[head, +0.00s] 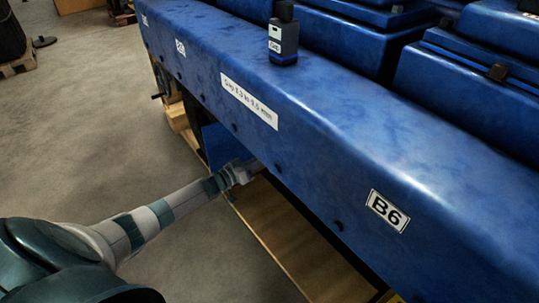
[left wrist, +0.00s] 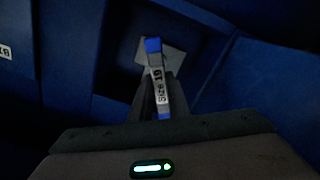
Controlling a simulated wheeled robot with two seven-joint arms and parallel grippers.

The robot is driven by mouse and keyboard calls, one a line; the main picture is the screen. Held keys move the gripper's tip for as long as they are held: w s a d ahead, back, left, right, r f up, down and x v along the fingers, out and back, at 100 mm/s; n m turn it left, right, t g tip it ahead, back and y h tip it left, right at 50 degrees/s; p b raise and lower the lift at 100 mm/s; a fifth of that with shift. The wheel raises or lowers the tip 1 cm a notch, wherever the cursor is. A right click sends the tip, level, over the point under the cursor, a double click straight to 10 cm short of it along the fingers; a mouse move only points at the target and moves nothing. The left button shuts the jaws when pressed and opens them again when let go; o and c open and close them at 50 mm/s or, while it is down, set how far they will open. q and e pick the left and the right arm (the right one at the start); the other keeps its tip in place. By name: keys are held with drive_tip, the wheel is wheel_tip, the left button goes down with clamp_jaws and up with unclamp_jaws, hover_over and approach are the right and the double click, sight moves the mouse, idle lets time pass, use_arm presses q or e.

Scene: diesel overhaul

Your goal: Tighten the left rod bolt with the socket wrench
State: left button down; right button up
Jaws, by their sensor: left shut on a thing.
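My left gripper (head: 250,171) reaches to the lower side of the blue engine block, where its fingertips are partly hidden by the block's edge. In the left wrist view my left gripper (left wrist: 158,102) is shut on the socket wrench (left wrist: 157,75), a slim grey tool with blue ends and a "Size 19" label. The wrench points away from me into a dark, blue-walled recess, towards a pale grey angular piece (left wrist: 174,59). I cannot tell whether they touch. No rod bolt can be made out in either view. My right gripper does not show.
A wooden base (head: 290,240) lies below. Grey floor (head: 90,120) is open at left.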

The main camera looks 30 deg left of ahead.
use_arm(q)
drive_tip(key=shift+s+a, duration=0.1)
drive_tip(key=shift+s, duration=0.1)
idle(0.3)
drive_tip(key=shift+p+v, duration=1.3)
drive_tip(key=shift+v, duration=1.7)
